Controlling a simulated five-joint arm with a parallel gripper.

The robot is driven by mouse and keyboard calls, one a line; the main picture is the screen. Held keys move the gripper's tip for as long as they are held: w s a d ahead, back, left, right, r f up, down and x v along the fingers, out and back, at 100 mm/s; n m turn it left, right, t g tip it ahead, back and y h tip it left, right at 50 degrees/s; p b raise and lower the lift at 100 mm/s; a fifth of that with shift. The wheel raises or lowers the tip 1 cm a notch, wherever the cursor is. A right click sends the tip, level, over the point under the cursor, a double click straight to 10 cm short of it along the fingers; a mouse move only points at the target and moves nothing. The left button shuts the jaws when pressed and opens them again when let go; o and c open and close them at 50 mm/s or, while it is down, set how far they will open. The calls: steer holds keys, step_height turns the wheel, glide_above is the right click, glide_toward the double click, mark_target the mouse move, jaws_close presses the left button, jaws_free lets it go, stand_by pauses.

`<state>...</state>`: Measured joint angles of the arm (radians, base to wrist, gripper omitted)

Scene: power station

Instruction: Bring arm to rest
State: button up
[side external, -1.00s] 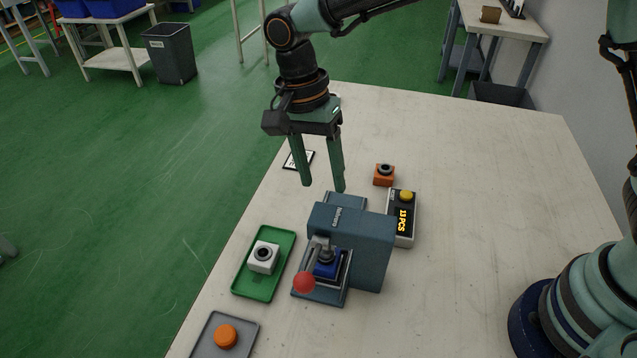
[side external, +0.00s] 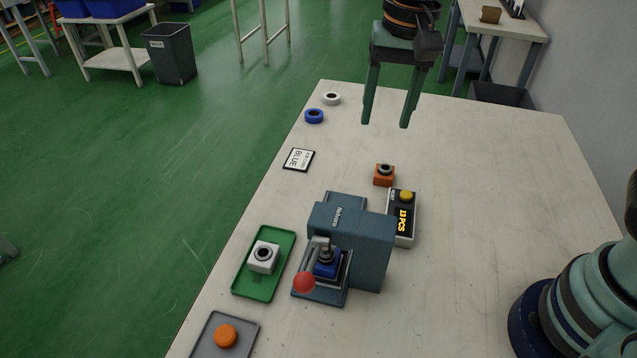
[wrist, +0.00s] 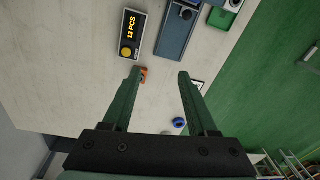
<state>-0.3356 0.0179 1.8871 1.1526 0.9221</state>
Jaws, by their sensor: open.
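My gripper (side external: 387,124) is open and empty in the side view, fingers pointing down, raised above the far part of the table (side external: 480,170). In the wrist view my gripper (wrist: 158,75) shows its two fingers spread apart with nothing held between them. The blue-grey press machine (side external: 350,240), with a red-knobbed lever (side external: 304,282), stands nearer the camera, apart from my gripper.
A counter box (side external: 401,220) reads 13 PCS, beside an orange block (side external: 384,176). A green tray (side external: 262,288) holds a white block (side external: 264,258). A grey tray (side external: 208,347) holds an orange disc (side external: 226,336). A "BLUE" card (side external: 299,159), blue ring (side external: 314,116) and white ring (side external: 331,98) lie along the edge.

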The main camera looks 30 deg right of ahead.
steer(key=s+d+r+n+t, duration=0.2)
steer(key=s+d+n+t, duration=0.2)
steer(key=d, duration=0.8)
steer(key=shift+s+d+n+t, duration=0.3)
steer(key=shift+s+n, duration=1.1)
steer(key=shift+s, duration=0.3)
